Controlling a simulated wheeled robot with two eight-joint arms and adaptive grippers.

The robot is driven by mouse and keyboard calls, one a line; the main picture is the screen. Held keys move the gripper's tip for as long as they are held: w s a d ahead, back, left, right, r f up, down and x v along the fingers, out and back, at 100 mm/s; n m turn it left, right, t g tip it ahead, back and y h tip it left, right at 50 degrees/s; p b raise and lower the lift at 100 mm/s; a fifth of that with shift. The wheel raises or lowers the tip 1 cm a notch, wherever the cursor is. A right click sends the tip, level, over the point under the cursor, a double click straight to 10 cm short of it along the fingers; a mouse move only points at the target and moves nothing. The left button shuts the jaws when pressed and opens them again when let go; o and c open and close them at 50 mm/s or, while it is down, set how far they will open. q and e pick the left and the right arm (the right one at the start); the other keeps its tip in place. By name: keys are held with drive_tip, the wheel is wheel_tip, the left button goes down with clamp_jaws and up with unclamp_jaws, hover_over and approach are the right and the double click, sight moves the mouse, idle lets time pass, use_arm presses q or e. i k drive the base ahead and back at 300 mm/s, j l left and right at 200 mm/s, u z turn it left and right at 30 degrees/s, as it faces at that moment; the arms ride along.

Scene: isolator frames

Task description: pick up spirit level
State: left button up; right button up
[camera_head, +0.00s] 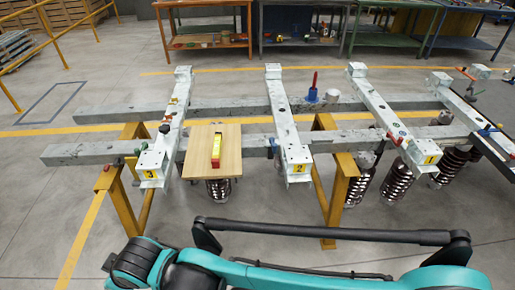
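A small yellow and red bar (216,150), which looks like the spirit level, lies on a light wooden board (230,168). The board rests across the grey beams, between the white cross frames marked 3 (157,160) and 2 (291,150). The bar points roughly away from me, and nothing covers it. Teal and black parts of my own arms and body fill the bottom of the head view. Neither gripper can be made out, and nothing of mine touches the bar.
Yellow trestles (343,180) carry the long grey beams (85,151). Coil springs (397,183) hang under the frames at right. A red-handled tool on a blue base (313,90) stands on the far beam. Workbenches (205,41) line the back. Grey floor is open at left.

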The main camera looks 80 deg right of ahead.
sight(217, 146)
drive_tip(key=z, duration=2.15)
drive_tip(key=i+j+z, duration=0.25)
drive_tip(key=i+z, duration=0.15)
drive_tip(key=i, duration=0.2)
drive_tip(key=i+j+z, duration=0.35)
drive_tip(key=i, duration=0.2)
